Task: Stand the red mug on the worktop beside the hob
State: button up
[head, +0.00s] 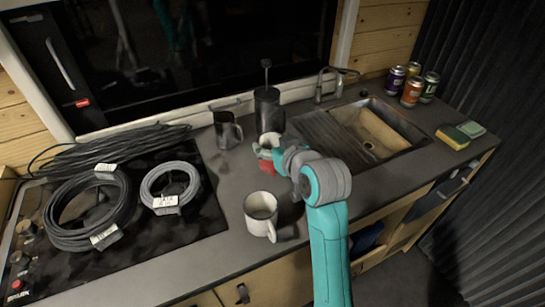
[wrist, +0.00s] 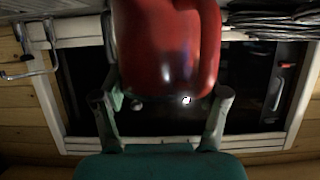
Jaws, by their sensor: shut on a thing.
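The red mug (head: 267,167) is in my gripper (head: 272,155), over the worktop (head: 226,180) to the right of the hob. Most of it is hidden behind the gripper and wrist in the head view. In the wrist view the red mug (wrist: 168,45) fills the upper middle, with a finger on each side. I cannot tell whether its base touches the worktop. The black hob (head: 150,240) is at the left, with coiled cables lying on it.
A white mug (head: 260,208) stands on the worktop in front of my gripper. A dark jug (head: 228,131) and a black press (head: 268,110) stand behind. The sink (head: 372,128), several cans (head: 411,92) and sponges (head: 453,137) are at the right. Bare worktop lies beside the hob.

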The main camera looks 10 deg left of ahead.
jog(key=shift+f, duration=2.15)
jog(key=shift+f, duration=0.15)
jog(key=o, duration=1.5)
jog(key=shift+c, duration=0.2)
jog(key=shift+s+d+r, duration=0.15)
jog(key=shift+r, duration=0.1)
jog(key=v, duration=1.1)
jog(key=shift+s, duration=0.25)
jog(key=shift+d+r, duration=0.1)
jog(key=shift+d, duration=0.05)
